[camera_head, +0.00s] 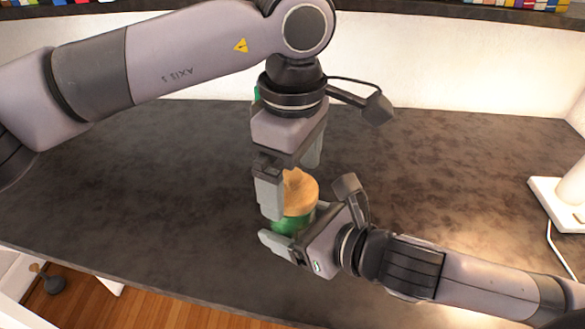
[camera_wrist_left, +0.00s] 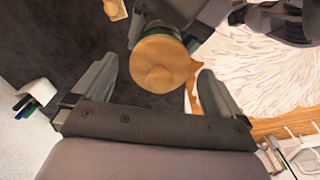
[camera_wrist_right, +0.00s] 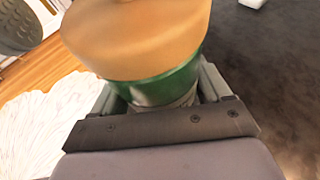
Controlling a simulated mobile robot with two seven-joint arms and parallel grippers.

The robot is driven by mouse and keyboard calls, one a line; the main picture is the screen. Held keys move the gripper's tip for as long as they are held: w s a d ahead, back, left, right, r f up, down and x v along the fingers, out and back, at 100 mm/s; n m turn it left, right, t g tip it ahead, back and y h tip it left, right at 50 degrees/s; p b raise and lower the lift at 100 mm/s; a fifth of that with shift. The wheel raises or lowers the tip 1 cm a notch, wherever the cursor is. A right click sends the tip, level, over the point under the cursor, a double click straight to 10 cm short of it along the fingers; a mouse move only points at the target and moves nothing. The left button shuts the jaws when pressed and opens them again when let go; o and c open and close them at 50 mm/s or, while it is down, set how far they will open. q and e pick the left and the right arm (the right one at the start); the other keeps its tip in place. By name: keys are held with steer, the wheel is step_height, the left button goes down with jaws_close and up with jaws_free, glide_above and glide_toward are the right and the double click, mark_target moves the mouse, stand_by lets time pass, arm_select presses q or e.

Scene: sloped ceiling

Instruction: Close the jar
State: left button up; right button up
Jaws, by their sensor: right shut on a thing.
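The jar (camera_head: 288,225) has a green body and a tan wooden lid (camera_head: 300,193) on top. My right gripper (camera_head: 294,222) is shut around the green body and holds it upright or nearly so. In the right wrist view the lid (camera_wrist_right: 137,35) sits on the green rim (camera_wrist_right: 155,85); I cannot tell whether it is fully seated. My left gripper (camera_head: 291,188) points down from above, its fingers apart on either side of the lid.
A dark tabletop (camera_head: 140,190) has free room left and right. A green thing (camera_head: 256,93) is mostly hidden behind my left arm. A white lamp base (camera_head: 556,203) with a cord stands at the right. Books (camera_head: 515,5) line the back shelf.

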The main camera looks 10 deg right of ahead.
arm_select(q)
step_height(320, 180, up, 12)
arm_select(e)
steer(key=shift+r, duration=0.1)
stand_by(0.5)
stand_by(0.5)
